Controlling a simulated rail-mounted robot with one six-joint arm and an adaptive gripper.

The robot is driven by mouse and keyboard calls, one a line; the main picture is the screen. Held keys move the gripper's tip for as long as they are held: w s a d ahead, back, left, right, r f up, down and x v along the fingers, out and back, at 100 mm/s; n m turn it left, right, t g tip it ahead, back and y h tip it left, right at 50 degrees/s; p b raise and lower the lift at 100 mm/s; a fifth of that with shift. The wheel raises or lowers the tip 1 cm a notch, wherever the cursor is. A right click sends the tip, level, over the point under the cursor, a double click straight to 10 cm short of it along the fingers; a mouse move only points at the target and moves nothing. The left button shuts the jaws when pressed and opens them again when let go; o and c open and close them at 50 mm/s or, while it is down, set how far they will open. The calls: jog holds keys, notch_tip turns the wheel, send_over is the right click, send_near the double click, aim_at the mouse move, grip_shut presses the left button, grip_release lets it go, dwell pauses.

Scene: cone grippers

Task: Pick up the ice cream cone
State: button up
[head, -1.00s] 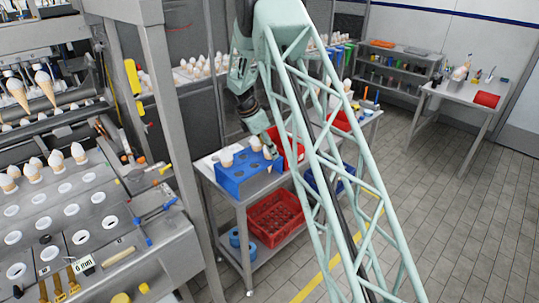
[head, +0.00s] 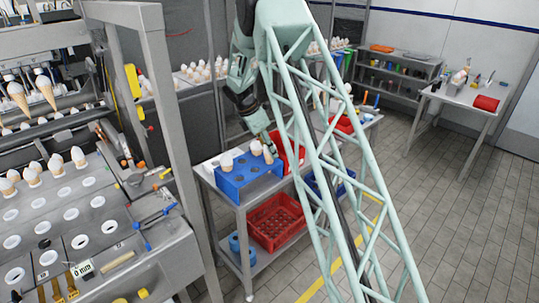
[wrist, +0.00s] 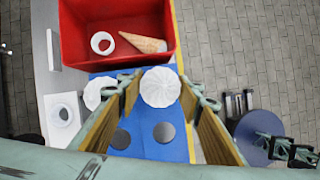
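An ice cream cone with a white swirled top (wrist: 160,87) stands in the blue holder (wrist: 150,151), seen from above between my fingers. A second white top (wrist: 98,92) is to its left, partly behind my left finger. My gripper (wrist: 160,98) is open, with a finger on each side of the first cone and gaps to both. In the head view my gripper (head: 269,151) is low over the right back part of the blue holder (head: 232,187). One cone (head: 227,162) stands at the holder's left and another (head: 256,148) close beside my gripper.
A red bin (wrist: 68,35) behind the holder contains a lying cone (wrist: 143,42) and a white ring (wrist: 102,43). A red crate (head: 275,222) is on the shelf below. The holder's front holes are empty. A machine (head: 100,225) stands at the left.

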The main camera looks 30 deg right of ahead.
jog(key=shift+r, duration=3.75)
jog(key=shift+s, duration=0.1)
jog(key=shift+s+a+r+m+b, duration=0.2)
jog(key=shift+s+a+m+b, duration=0.15)
jog(key=shift+s+b, duration=0.1)
jog(key=shift+s+a+r+m+b, duration=0.15)
jog(key=shift+s+a+m+b, duration=0.05)
jog(key=shift+s+m+b, duration=0.2)
jog(key=s+a+m+g+b, duration=0.2)
jog(key=s+a+m+b, duration=0.1)
jog(key=s+a+m, duration=0.15)
jog(key=s+a+f+m+g+y, duration=0.1)
jog(key=s+a+f+m+y, duration=0.1)
jog(key=s+a+f+m, duration=0.4)
jog(key=s+a+f+m+g+y+b, duration=0.1)
jog(key=s+a+f+m, duration=0.5)
jog(key=a+f, duration=0.8)
jog(key=s+f+y, duration=0.1)
jog(key=s+f, duration=0.1)
jog(key=s, duration=0.1)
jog(key=shift+a, duration=0.25)
